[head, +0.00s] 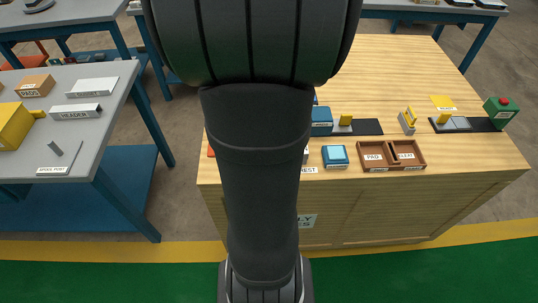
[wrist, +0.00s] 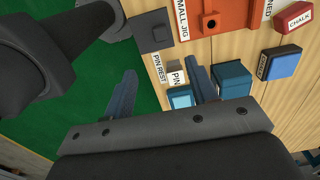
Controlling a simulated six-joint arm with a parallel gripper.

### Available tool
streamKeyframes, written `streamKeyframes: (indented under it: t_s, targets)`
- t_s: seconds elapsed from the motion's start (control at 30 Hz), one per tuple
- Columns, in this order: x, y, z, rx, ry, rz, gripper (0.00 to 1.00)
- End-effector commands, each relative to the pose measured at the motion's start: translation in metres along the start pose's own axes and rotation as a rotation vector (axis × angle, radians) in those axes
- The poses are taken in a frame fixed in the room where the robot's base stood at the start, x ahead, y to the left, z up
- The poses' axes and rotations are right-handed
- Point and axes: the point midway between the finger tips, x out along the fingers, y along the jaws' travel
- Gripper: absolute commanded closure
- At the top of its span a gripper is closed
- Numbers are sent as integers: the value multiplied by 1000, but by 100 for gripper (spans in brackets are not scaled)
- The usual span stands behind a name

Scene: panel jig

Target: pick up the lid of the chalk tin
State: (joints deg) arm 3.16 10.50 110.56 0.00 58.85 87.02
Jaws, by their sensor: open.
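An orange small jig (wrist: 208,16) and dark pin rest (wrist: 149,30) lie further off. A brown tray (head: 391,167) stands at the wooden bench's (head: 400,70) front; its back is clear.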

Motion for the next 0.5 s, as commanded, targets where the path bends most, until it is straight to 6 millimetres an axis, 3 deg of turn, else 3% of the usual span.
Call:
streamKeyframes:
  t_s: [0.3,0.5]
  targets:
    - [68,2,0,-2,0,7,47]
    - [96,1,0,-3,0,5,47]
